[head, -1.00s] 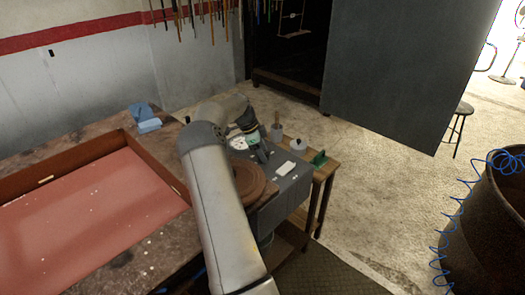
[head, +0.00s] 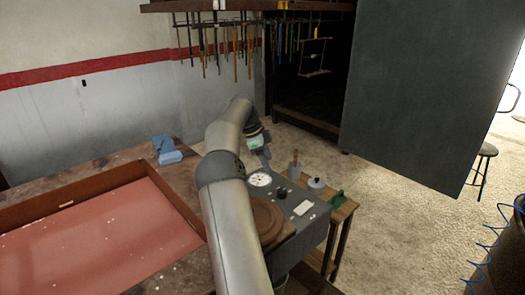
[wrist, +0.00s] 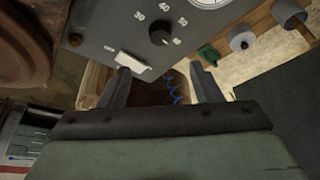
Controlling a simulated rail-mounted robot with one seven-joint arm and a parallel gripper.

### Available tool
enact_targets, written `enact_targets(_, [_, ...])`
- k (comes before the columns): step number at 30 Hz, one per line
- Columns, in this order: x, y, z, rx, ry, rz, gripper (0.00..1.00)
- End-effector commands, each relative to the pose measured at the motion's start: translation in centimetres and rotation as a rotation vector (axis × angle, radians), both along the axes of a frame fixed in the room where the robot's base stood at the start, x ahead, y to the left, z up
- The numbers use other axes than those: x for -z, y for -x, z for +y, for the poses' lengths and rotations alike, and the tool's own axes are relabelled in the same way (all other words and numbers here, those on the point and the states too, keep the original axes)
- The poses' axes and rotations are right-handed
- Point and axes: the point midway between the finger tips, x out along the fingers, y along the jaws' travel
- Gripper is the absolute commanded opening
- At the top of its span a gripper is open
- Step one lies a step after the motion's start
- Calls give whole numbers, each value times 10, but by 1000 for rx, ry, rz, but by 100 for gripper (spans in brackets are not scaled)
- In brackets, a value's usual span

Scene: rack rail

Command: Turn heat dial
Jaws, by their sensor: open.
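The heat dial (wrist: 160,36) is a round black knob on a grey panel, with white numbers around it, at the top middle of the wrist view. In the head view the dial (head: 281,192) shows small and dark, to the right of a white round gauge (head: 259,179). My gripper (wrist: 160,72) is open and empty, its two fingers spread apart and not touching the dial. The dial appears beyond the fingertips, between them. In the head view my gripper (head: 265,160) is over the far side of the panel; its fingertips are too small to make out.
A white rectangular piece (head: 303,208) sits on the panel beside the dial. A brown round plate (head: 266,220) lies beside the panel, partly behind my arm.

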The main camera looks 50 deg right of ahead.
Motion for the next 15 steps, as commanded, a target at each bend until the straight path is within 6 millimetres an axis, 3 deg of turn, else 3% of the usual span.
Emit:
enact_targets(6, [-29, -9, 7, 1, 0, 0, 59])
enact_targets(15, [-34, -11, 9, 2, -1, 1, 59])
